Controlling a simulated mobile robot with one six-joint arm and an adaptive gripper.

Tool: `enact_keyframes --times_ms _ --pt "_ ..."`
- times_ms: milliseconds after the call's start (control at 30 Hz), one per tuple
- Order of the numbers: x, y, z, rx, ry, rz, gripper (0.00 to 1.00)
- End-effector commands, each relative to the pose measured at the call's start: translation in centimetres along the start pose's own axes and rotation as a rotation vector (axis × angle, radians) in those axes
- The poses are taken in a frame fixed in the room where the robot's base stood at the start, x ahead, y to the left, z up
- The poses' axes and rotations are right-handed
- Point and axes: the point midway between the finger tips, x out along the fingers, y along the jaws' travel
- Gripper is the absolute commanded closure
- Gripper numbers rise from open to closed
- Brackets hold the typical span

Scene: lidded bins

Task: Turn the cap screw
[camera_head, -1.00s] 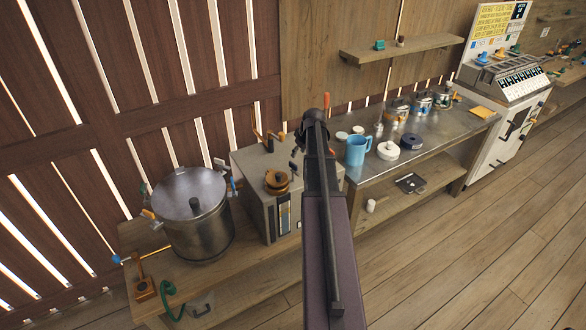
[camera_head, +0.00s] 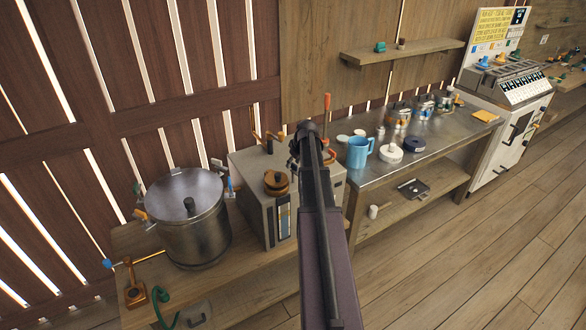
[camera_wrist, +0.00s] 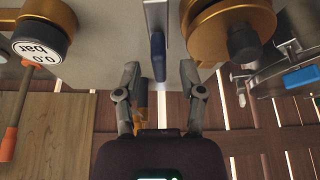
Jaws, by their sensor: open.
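A brass round cap with a dark knob (camera_head: 276,182) sits on top of the grey box (camera_head: 252,205), left of my arm in the head view. In the wrist view a large brass round part with a dark knob (camera_wrist: 228,32) is at the upper right, beyond my right finger. I cannot tell for certain that these are the same part or the cap screw. My gripper (camera_wrist: 160,78) is open. No contact is visible.
A pressure gauge (camera_wrist: 38,50) and an orange-handled rod (camera_wrist: 12,125) are at the left in the wrist view. A lidded metal pot (camera_head: 187,235) stands left of the box. A blue mug (camera_head: 359,153) and several containers are on the metal bench to the right.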

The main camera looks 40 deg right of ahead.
Motion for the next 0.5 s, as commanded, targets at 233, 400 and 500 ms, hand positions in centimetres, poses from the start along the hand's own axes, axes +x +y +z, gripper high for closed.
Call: enact_keyframes --times_ms 233,400,500 --pt "0.95 0.02 0.02 0.000 0.000 0.000 0.49" --pt "0.97 0.01 -0.01 0.000 0.000 0.000 0.49" --pt "0.95 0.01 -0.01 0.000 0.000 0.000 0.49"
